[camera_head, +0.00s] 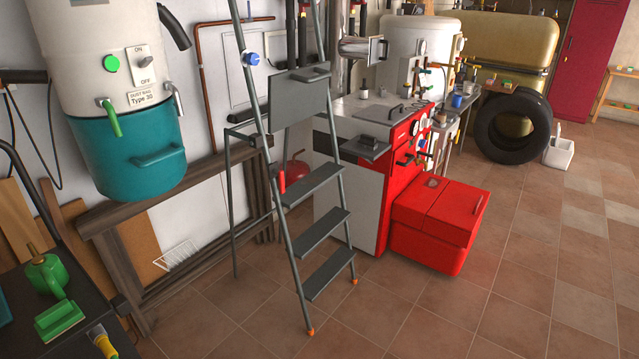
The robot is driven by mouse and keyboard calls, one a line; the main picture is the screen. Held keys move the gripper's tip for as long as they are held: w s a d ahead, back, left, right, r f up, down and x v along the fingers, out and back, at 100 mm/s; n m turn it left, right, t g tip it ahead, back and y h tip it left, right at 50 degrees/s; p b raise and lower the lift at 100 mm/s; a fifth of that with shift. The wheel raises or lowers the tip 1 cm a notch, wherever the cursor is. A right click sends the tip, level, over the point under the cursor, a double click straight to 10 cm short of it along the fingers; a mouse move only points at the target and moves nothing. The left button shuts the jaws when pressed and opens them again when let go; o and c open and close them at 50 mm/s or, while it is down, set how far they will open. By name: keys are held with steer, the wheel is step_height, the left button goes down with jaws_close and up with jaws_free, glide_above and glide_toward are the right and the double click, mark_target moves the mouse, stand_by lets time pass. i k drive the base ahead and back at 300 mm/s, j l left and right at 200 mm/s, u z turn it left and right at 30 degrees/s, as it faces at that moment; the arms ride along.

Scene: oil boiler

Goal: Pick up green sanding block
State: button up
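A green block (59,320), which looks like the sanding block, lies on a dark bench top (22,342) at the lower left. It has a raised grip on top and a flat base. A green oil can (45,274) with a spout stands just behind it. A yellow-handled tool (103,344) lies just right of the block, apart from it. My gripper is not in view.
A grey stepladder (318,225) stands mid-floor before a red and white boiler (365,200). A tyre (513,125) stands at the back right. The tiled floor at the front right is clear.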

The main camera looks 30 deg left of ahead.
mark_target(56, 321)
steer(key=u, duration=2.1)
steer(key=i+u, duration=0.1)
steer(key=u, duration=0.75)
steer(key=i+l+u, duration=0.15)
steer(key=i, duration=0.4)
steer(key=i+l+u, duration=0.15)
steer(key=i+l, duration=0.2)
steer(key=i, duration=0.15)
steer(key=i+l+u, duration=0.15)
steer(key=i+l, duration=0.25)
steer(key=i+j, duration=0.05)
steer(key=i, duration=0.05)
